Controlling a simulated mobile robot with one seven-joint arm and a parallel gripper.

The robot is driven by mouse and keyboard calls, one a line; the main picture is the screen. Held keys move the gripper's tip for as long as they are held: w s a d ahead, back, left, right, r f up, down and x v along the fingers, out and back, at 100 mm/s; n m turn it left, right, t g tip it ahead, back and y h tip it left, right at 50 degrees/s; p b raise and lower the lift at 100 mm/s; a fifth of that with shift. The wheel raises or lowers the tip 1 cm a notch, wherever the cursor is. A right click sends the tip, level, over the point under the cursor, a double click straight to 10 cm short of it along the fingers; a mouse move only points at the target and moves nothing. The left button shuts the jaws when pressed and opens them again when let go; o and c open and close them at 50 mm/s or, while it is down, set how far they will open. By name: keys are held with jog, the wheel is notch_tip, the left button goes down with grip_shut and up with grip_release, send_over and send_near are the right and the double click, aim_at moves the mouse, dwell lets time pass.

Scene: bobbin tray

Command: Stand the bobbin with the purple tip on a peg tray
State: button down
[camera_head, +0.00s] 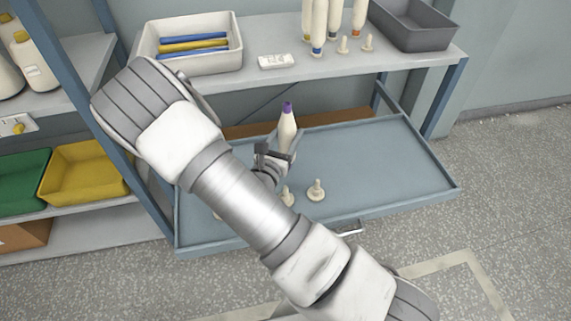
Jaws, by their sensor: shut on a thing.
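The bobbin with the purple tip (287,124) is white and roughly upright, purple end up. My gripper (276,156) is shut on its lower part, above the blue-grey pull-out peg tray (385,160). My gripper hides the bobbin's lower end, so I cannot tell whether it touches the tray or a peg. One cream peg (316,190) stands bare near the tray's front. Another peg (287,197) shows partly beside my arm. A bit of a pale thing, perhaps a peg, shows left of my arm.
The shelf (420,60) above the tray's back holds several bobbins with coloured tips (318,28), two bare pegs (343,45), a grey bin (415,40), a white bin (220,62) with coloured rods and a small white box (275,62). The tray's right side is clear.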

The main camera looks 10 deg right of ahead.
aim_at(286, 149)
jog(key=shift+h, duration=0.3)
jog(key=f+b, duration=0.1)
jog(key=f, duration=0.1)
jog(key=f+b, duration=0.2)
jog(key=w+f+b, duration=0.1)
jog(key=f+b, duration=0.1)
jog(key=f, duration=0.1)
jog(key=shift+w+a, duration=0.1)
jog(key=shift+f+b, duration=1.85)
jog(key=shift+b, duration=0.05)
jog(key=shift+f, duration=0.25)
jog(key=shift+f+b, duration=1.8)
jog(key=shift+f, duration=0.7)
jog(key=shift+c, duration=0.5)
grip_release()
jog(key=p+v, duration=0.3)
jog(key=v, duration=1.4)
jog(key=shift+a+r+p, duration=0.25)
jog(key=shift+p, duration=0.1)
